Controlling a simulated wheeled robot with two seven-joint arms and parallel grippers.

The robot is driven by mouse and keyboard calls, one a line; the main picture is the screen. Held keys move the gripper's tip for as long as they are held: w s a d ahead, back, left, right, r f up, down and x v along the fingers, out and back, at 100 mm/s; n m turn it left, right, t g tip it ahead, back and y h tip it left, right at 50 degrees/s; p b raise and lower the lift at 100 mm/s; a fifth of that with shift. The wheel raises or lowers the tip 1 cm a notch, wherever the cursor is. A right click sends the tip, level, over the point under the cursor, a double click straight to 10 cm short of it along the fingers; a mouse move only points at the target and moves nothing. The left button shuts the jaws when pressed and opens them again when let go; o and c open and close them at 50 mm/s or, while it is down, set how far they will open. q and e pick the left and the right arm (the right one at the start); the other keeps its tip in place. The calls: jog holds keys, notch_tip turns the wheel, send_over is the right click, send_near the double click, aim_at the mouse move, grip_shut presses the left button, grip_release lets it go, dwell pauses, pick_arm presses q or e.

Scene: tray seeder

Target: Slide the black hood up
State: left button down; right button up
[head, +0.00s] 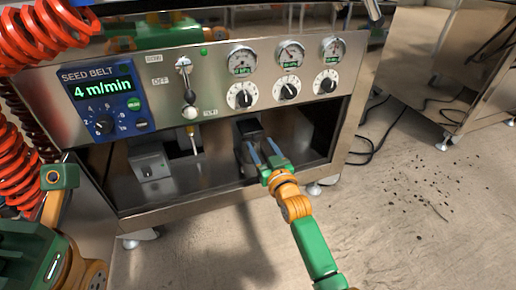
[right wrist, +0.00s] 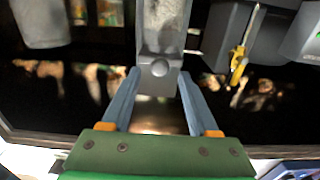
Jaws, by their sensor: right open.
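The black hood (head: 247,130) is a dark box inside the machine's lower opening, right of the middle. My right gripper (head: 259,145) reaches in from the lower right, with its two blue fingers apart at the front of the hood. In the right wrist view the open fingers (right wrist: 158,74) stand on either side of a grey piece with a round knob (right wrist: 160,67). Gaps show beside the piece, and contact is not clear. I cannot tell whether this piece belongs to the hood. Parts of my left arm show at the left edge, but its fingers do not.
A grey box (head: 150,162) stands at left in the opening. A yellow-handled tool (head: 191,131) hangs between it and the hood. The panel above carries gauges, knobs and a blue seed belt display (head: 102,98). Red coiled hoses (head: 40,35) are at left.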

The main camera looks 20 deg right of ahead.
aim_at(252, 130)
jog(key=shift+w+f+b, duration=0.3)
jog(key=shift+w+b, duration=0.1)
jog(key=shift+w, duration=0.35)
jog(key=shift+w+r, duration=0.25)
jog(key=shift+w, duration=0.4)
grip_shut()
dwell(0.4)
